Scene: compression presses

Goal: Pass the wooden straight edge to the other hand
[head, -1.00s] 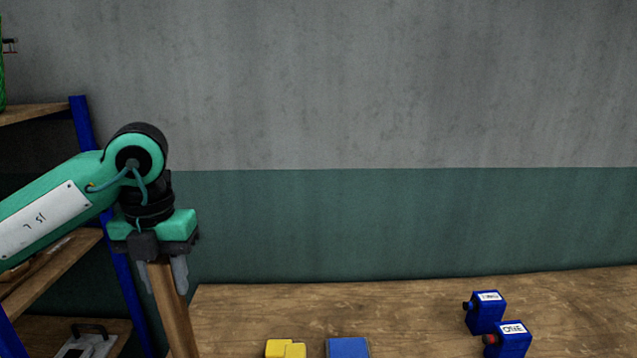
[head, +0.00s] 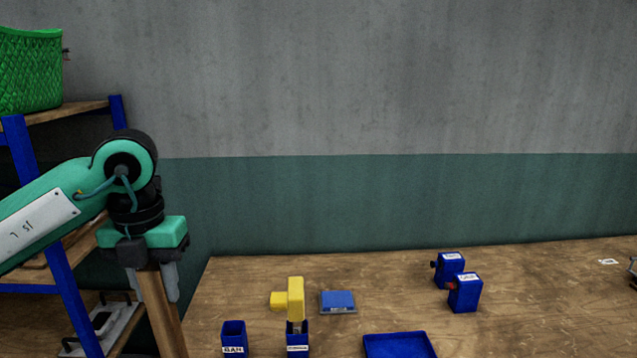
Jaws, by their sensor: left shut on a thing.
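My left gripper (head: 152,280) points down at the left of the head view, in front of the shelf and left of the table. It is shut on the wooden straight edge (head: 164,318), a long brown bar that hangs down between the fingers. The lower end of the straight edge runs out of the bottom of the picture. My right gripper is not in view.
A wooden table (head: 540,325) holds two blue boxes (head: 465,293), a blue tray (head: 398,345), a yellow tool (head: 290,300), a blue block (head: 338,301) and small blue bins (head: 234,336). A blue-framed shelf (head: 62,285) with a green basket (head: 30,72) stands at the left.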

